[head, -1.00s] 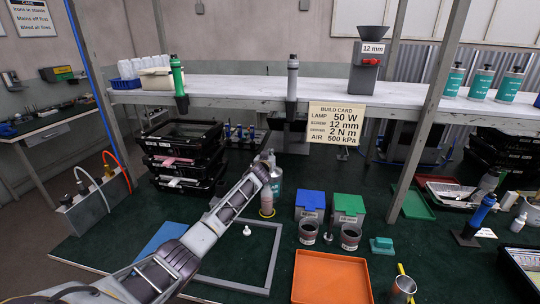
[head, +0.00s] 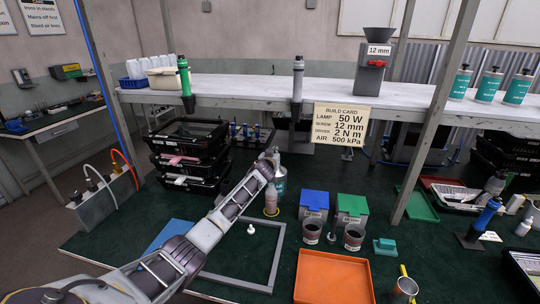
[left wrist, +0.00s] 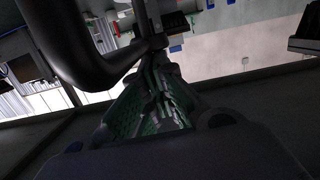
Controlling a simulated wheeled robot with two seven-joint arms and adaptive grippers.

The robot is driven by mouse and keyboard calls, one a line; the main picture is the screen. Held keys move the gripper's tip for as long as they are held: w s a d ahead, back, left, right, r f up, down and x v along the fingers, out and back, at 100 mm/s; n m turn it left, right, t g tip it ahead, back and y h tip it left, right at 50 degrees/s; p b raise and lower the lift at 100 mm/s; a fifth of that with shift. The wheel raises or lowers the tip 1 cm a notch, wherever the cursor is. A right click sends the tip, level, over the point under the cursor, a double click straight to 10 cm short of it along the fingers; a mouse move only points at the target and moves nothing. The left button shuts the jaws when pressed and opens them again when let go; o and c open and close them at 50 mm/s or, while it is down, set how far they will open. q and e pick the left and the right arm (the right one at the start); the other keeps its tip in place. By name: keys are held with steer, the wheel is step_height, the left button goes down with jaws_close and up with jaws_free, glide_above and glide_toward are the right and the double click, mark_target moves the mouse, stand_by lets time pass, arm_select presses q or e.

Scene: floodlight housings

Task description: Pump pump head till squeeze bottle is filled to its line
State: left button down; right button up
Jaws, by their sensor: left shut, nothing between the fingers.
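A bottle with a teal label (head: 280,184) stands on the green bench, partly hidden behind my left arm. Its pump head cannot be made out behind the gripper. A small pinkish squeeze bottle (head: 271,199) stands just in front of it on a yellow ring; its fill line and level are too small to tell. My left gripper (head: 271,157) is at the top of the labelled bottle, shut and empty; I cannot tell whether it touches the pump head. The left wrist view shows its dark fingers (left wrist: 160,95) close up, with no bottle clear. My right gripper is out of view.
A grey frame (head: 273,258) lies in front of the bottles, with a small white piece (head: 251,229) inside. Blue (head: 313,198) and green (head: 351,204) lidded bins, dark cups and an orange tray (head: 334,278) stand to the right. The shelf (head: 230,90) overhangs behind.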

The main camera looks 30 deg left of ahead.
arm_select(q)
steer(key=shift+r, duration=0.5)
steer(key=shift+s+r+p, duration=0.25)
steer(key=shift+r+p, duration=0.45)
steer(key=shift+r, duration=0.05)
steer(key=shift+v, duration=1.85)
steer(key=shift+b+v, duration=0.4)
steer(key=shift+v, duration=2.6)
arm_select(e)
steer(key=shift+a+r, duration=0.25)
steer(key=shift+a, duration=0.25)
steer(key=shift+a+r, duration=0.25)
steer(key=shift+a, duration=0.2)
